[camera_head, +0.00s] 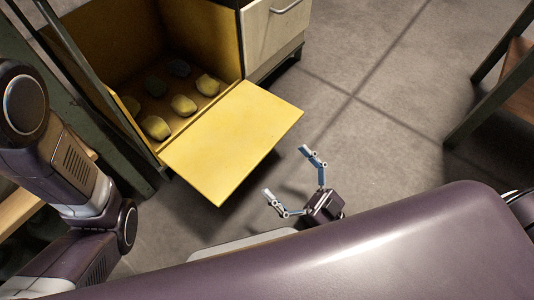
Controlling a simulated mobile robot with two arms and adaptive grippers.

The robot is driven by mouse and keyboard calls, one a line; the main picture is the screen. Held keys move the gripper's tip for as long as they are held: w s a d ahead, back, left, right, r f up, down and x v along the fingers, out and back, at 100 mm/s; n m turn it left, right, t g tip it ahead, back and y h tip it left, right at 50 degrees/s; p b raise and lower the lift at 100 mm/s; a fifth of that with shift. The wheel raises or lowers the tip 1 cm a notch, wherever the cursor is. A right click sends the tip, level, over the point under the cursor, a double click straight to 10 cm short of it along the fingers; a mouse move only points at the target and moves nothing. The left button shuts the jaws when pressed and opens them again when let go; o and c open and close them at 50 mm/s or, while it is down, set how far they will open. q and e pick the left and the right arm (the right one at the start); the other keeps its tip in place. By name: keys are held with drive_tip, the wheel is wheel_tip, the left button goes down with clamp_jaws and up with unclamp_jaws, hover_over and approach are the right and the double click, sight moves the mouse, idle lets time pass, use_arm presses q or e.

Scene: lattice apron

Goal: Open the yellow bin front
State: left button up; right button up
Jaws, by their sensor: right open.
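The yellow bin (100,42) stands at the upper left. Its yellow front (232,137) is swung down and sticks out toward me, so the inside shows. Several potato-like lumps (183,105) lie on the bin's floor. My right gripper (287,171) is open and empty, just right of and below the front's near edge, apart from it in the picture. My left arm comes in at the left edge, but its gripper is not in view.
A pale cabinet with a bar handle (286,7) adjoins the bin on the right. A dark-framed table or shelf (507,80) stands at the right edge. The grey floor (385,110) between them is clear. A dark green frame post stands left of the bin.

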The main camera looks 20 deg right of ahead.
drive_tip(key=shift+s+d, duration=0.45)
drive_tip(key=shift+s, duration=0.2)
drive_tip(key=shift+s+d, duration=0.45)
drive_tip(key=shift+s, duration=0.2)
drive_tip(key=shift+s, duration=0.1)
